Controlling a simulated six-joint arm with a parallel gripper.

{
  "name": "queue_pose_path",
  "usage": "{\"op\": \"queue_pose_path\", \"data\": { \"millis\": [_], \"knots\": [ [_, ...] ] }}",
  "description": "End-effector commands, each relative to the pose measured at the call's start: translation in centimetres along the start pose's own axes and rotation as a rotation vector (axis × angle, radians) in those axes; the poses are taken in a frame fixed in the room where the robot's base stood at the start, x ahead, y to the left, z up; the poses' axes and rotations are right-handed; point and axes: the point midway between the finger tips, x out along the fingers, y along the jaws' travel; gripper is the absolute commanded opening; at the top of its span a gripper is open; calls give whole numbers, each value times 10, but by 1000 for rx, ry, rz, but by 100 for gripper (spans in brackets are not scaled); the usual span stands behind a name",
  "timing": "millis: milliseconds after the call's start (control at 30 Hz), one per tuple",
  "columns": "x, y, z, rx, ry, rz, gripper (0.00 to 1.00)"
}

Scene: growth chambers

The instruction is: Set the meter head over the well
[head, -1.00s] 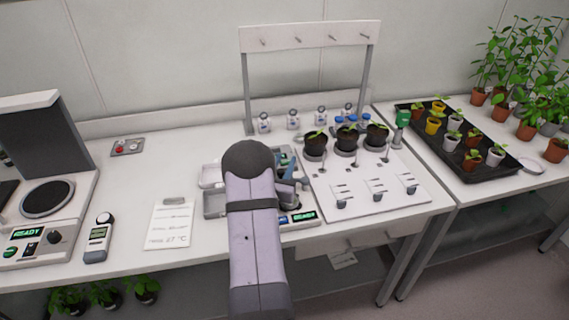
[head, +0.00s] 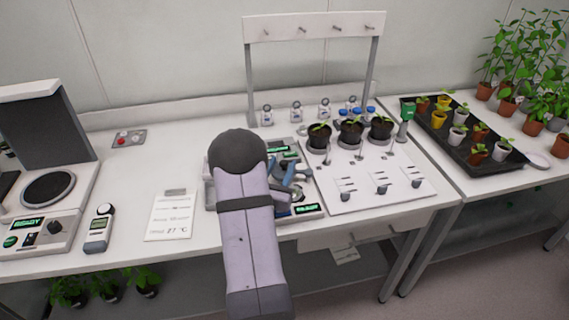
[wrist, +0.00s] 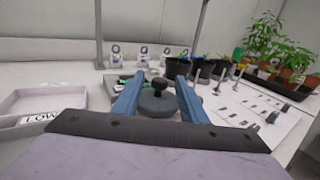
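A round grey piece with a black knob on top (wrist: 157,103), which looks like the meter head, shows in the wrist view straight ahead. My gripper (wrist: 160,80) is open, its blue fingers on either side of the knob with gaps showing. In the head view my gripper (head: 291,180) is over the bench instrument (head: 310,210) with green displays, partly hidden by my arm. I cannot make out the well, nor whether the round piece sits on it.
A white panel (head: 350,200) with potted seedlings stands right of the instrument. A tray marked LOW (wrist: 45,100) is left in the wrist view. A handheld meter (head: 98,232), paper sheet (head: 170,215) and balance (head: 45,195) lie further left. A hook rack (head: 315,27) stands behind.

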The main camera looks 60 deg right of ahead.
Motion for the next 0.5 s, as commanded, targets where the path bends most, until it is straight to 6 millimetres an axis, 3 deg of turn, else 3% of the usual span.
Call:
{"op": "queue_pose_path", "data": {
  "millis": [433,500],
  "knots": [
    [-10,0,1,1,-1,0,39],
    [-10,0,1,1,-1,-1,22]
  ]
}}
